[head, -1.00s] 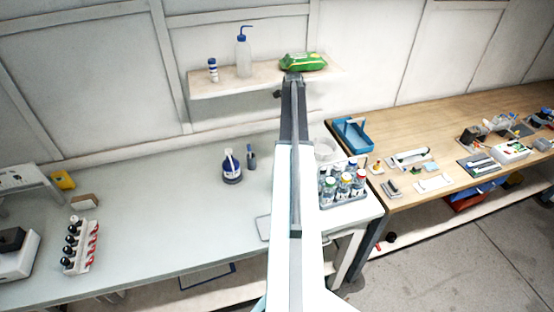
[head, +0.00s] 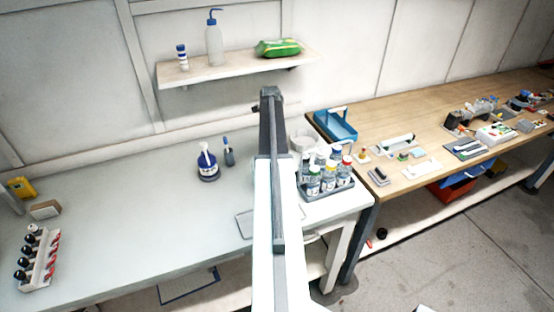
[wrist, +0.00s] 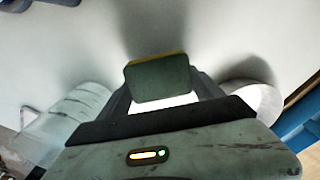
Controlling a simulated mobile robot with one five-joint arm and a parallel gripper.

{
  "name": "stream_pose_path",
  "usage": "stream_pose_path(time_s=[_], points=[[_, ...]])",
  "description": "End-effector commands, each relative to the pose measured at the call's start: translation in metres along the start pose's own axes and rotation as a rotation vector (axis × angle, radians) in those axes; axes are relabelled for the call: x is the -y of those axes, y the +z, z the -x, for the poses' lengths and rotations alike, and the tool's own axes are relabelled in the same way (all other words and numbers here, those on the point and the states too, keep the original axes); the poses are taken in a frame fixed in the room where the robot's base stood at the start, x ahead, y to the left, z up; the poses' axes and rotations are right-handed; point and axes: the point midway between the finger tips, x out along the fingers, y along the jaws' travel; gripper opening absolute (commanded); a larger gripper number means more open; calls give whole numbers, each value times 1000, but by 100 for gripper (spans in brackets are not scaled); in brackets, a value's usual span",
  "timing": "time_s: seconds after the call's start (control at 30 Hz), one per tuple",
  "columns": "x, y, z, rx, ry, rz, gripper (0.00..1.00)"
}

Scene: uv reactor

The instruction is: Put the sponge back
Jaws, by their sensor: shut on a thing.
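In the wrist view a dull green block with a yellow edge, which looks like the sponge (wrist: 157,80), sits between the fingers of my gripper (wrist: 161,92). The gripper is shut on it and holds it in front of a pale surface. In the head view my arm reaches away up the middle, and its end is below the wall shelf (head: 190,75). The fingers and the sponge are hidden behind the arm there.
A blue caddy (head: 335,124) and a white round container (head: 300,139) stand right of my arm's end. A rack of bottles (head: 327,180) is nearer. A blue-labelled bottle (head: 208,167) stands left. The shelf holds a wash bottle (head: 214,42) and a green packet (head: 278,48).

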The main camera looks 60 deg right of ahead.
Motion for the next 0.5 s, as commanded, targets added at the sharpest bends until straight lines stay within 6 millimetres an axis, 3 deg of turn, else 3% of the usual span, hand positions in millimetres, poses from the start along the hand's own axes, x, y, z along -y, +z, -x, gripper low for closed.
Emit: stream_pose_path(time_s=[0.03,0.07,0.27,0.5], points=[[0,0,-22,0,0,0,31],[0,0,-25,0,0,0,31],[3,0,-21,0,0,-1,31],[46,1,-21,0,0,-2,31]])
